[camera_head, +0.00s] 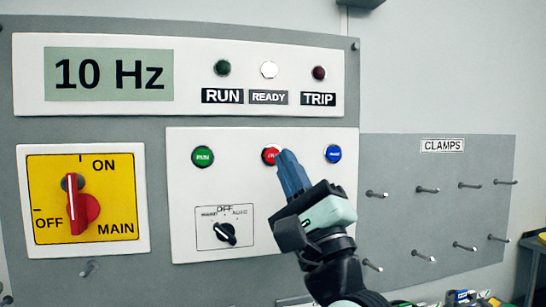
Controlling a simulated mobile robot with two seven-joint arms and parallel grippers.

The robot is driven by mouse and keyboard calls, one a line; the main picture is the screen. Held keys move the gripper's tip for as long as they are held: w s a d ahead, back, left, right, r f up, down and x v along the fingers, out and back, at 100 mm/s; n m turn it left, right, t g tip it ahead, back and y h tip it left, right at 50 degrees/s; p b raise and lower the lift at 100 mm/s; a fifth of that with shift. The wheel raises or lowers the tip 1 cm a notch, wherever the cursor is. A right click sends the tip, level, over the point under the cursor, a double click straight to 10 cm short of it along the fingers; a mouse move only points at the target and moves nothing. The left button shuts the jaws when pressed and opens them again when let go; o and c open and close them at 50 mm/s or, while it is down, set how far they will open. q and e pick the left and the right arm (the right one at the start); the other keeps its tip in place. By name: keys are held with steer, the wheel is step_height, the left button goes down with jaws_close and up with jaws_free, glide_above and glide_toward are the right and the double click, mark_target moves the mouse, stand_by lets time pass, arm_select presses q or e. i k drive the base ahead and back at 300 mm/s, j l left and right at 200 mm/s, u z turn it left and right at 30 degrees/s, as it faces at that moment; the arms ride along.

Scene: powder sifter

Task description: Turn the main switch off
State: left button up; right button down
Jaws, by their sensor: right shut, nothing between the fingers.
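The main switch (84,206) is a red rotary knob on a yellow plate (110,180) at the left of the panel. Its handle stands upright, with its white line pointing up towards the ON mark. OFF is marked at the plate's left side. My right gripper (287,158) is shut and empty, its blue fingertips at the red button (270,155) in the middle panel, partly covering it. I cannot tell whether the tips touch the button. The gripper is well to the right of the main switch. My left gripper is not in view.
The display (109,74) reads 10 Hz; the READY lamp (268,69) is white. A green RUN button (202,157), a blue button (333,154) and a black selector (225,233) share the middle panel. Metal pegs (427,189) stick out under CLAMPS at right.

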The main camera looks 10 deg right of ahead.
mark_target(82, 209)
steer(key=k, duration=1)
